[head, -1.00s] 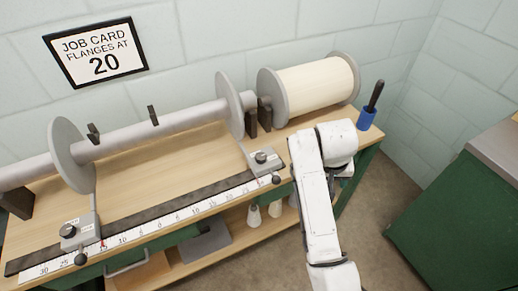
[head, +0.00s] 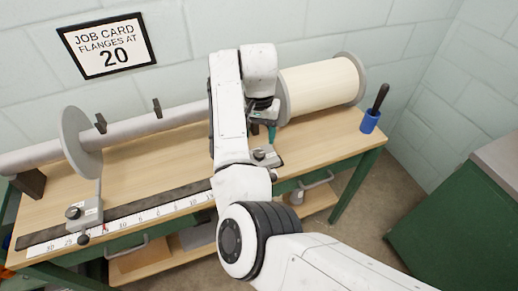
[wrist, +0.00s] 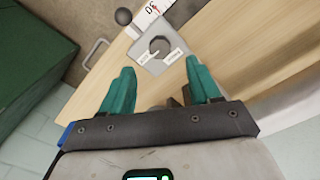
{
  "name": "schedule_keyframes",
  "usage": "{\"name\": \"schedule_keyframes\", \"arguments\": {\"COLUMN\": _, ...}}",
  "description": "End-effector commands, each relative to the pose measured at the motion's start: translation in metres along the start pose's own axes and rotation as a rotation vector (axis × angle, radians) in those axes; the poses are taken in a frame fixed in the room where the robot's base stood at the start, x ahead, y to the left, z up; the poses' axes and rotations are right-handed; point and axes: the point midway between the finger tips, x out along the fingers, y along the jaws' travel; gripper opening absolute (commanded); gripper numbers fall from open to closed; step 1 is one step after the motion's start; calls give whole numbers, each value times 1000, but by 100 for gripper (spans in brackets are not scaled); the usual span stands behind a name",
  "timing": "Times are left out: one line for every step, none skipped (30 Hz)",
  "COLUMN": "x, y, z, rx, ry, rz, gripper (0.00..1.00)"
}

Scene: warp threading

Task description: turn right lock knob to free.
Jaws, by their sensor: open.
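The right lock knob (wrist: 158,47) is a dark round knob on a grey block (wrist: 146,62), with a small white label on either side whose words I cannot read. The knob also shows in the head view (head: 260,154), partly beside my arm. My gripper (wrist: 160,65) is open, with its two teal fingers apart and nothing between them. In the wrist view the knob appears just beyond the fingertips, roughly centred between them. My gripper also shows in the head view (head: 271,131), above and close to the block; contact cannot be told. My arm hides the right flange.
A scale strip (head: 150,216) runs along the bench front. The left lock block (head: 88,214) stands below the left flange (head: 80,143). A cream roll (head: 318,86) and a blue cup (head: 370,121) with a dark-handled tool are on the right. The job card (head: 107,46) reads flanges at 20.

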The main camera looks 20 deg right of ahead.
Motion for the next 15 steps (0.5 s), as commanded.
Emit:
{"name": "schedule_keyframes", "arguments": {"x": 10, "y": 0, "z": 1, "rx": -1, "ry": -4, "rz": 2, "gripper": 62}}
{"name": "schedule_keyframes", "arguments": {"x": 15, "y": 0, "z": 1, "rx": -1, "ry": -3, "rz": 2, "gripper": 62}}
{"name": "schedule_keyframes", "arguments": {"x": 23, "y": 0, "z": 1, "rx": -1, "ry": -3, "rz": 1, "gripper": 62}}
{"name": "schedule_keyframes", "arguments": {"x": 29, "y": 0, "z": 1, "rx": 0, "ry": -3, "rz": 1, "gripper": 62}}
{"name": "schedule_keyframes", "arguments": {"x": 34, "y": 0, "z": 1, "rx": 0, "ry": -4, "rz": 2, "gripper": 62}}
{"name": "schedule_keyframes", "arguments": {"x": 40, "y": 0, "z": 1, "rx": 0, "ry": -2, "rz": 1, "gripper": 62}}
{"name": "schedule_keyframes", "arguments": {"x": 45, "y": 0, "z": 1, "rx": 0, "ry": -3, "rz": 1, "gripper": 62}}
{"name": "schedule_keyframes", "arguments": {"x": 49, "y": 0, "z": 1, "rx": -1, "ry": -2, "rz": 0, "gripper": 62}}
{"name": "schedule_keyframes", "arguments": {"x": 55, "y": 0, "z": 0, "rx": -1, "ry": -2, "rz": 0, "gripper": 62}}
{"name": "schedule_keyframes", "arguments": {"x": 58, "y": 0, "z": 0, "rx": 0, "ry": -2, "rz": 0, "gripper": 62}}
{"name": "schedule_keyframes", "arguments": {"x": 62, "y": 0, "z": 0, "rx": 0, "ry": -2, "rz": 0, "gripper": 62}}
{"name": "schedule_keyframes", "arguments": {"x": 65, "y": 0, "z": 0, "rx": 0, "ry": -2, "rz": 0, "gripper": 62}}
{"name": "schedule_keyframes", "arguments": {"x": 68, "y": 0, "z": 0, "rx": 0, "ry": -2, "rz": 0, "gripper": 62}}
{"name": "schedule_keyframes", "arguments": {"x": 69, "y": 0, "z": 0, "rx": 0, "ry": -1, "rz": 0, "gripper": 62}}
{"name": "schedule_keyframes", "arguments": {"x": 71, "y": 0, "z": 0, "rx": 0, "ry": -1, "rz": 0, "gripper": 62}}
